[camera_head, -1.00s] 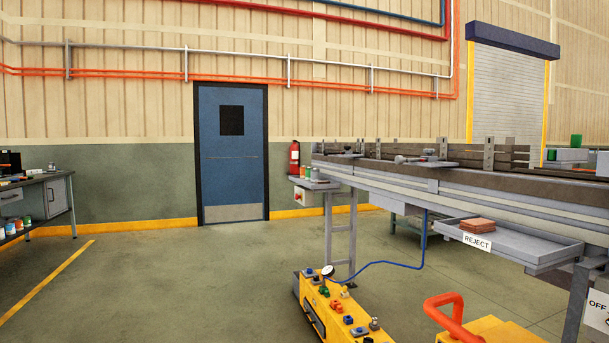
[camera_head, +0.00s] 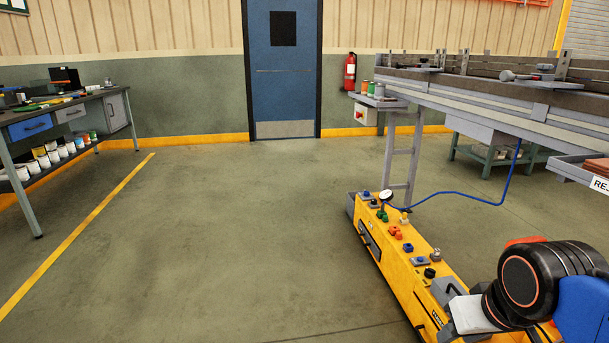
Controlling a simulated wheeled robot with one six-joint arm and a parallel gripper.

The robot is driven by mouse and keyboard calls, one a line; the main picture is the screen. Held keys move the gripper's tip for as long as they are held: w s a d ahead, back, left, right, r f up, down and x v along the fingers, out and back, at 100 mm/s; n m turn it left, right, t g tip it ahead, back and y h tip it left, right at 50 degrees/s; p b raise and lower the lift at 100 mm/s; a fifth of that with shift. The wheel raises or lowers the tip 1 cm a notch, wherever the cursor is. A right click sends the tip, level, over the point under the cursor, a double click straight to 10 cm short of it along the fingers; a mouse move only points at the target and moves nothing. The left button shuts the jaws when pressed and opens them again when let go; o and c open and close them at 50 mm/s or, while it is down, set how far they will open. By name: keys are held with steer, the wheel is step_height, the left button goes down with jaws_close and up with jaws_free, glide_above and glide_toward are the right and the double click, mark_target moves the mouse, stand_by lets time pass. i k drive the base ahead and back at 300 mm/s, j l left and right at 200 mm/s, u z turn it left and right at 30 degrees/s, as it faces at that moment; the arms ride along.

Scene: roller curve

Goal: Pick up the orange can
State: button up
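A small orange can (camera_head: 364,87) stands upright on a small grey shelf (camera_head: 385,102) at the near end of the conveyor, right of the blue door. A green can (camera_head: 371,89) and another can (camera_head: 379,91) with a green part stand close beside it on the right. They look very small from here. Black and blue parts of my arm show at the lower right, well apart from the cans. My gripper is not in view.
A long yellow unit (camera_head: 399,255) with knobs and a gauge lies on the floor below the conveyor (camera_head: 480,95); a blue hose (camera_head: 455,193) runs from it. A workbench (camera_head: 75,103) with several tins below stands left. The floor (camera_head: 210,220) between is clear.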

mark_target(364, 82)
steer(key=i+u, duration=0.4)
steer(key=i, duration=2.35)
steer(key=i+j+z, duration=0.1)
steer(key=i, duration=1)
steer(key=i+j, duration=0.15)
steer(key=i, duration=0.9)
